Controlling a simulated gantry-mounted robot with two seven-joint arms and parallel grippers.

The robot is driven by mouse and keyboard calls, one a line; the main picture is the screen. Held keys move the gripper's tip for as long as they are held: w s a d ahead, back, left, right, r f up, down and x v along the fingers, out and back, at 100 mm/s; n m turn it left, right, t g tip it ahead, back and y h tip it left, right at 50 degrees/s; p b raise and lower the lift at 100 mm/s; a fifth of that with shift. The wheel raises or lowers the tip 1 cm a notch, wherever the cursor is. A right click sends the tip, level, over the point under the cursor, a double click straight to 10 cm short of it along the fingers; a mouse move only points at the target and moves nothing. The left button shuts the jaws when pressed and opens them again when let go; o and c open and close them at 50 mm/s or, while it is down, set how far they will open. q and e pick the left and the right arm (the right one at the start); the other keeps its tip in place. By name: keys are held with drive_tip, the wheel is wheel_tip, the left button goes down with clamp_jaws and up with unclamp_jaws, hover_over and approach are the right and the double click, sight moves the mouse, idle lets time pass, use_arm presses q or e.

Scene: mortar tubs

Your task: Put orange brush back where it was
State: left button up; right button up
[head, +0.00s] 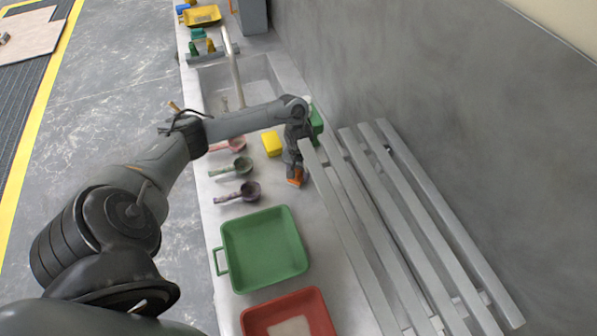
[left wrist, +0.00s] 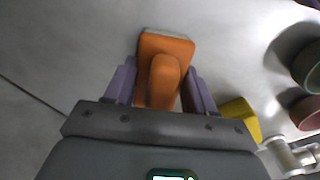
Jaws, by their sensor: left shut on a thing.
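The orange brush (head: 295,179) is at the tip of my left gripper (head: 294,168), over the grey counter beside the slatted rack. In the left wrist view the brush (left wrist: 165,48) sits between the two purple fingers of my left gripper (left wrist: 160,88), which are shut on its orange handle. A pale edge shows at the brush's far end. Whether the brush touches the counter is hard to tell. My right gripper is not in view.
A grey slatted rack (head: 372,200) stands right of the gripper. A yellow block (head: 272,143) and a dark ladle (head: 249,190) are to the left. A green tub (head: 263,247) and a red tub (head: 272,315) stand nearer. A sink (head: 262,72) lies behind.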

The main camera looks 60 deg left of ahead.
use_arm(q)
drive_tip(key=o, duration=1)
drive_tip(key=shift+f, duration=0.15)
wheel_tip(320, 180, up, 12)
drive_tip(key=p, duration=0.6)
drive_tip(key=shift+r, duration=0.2)
drive_tip(key=shift+s, duration=0.1)
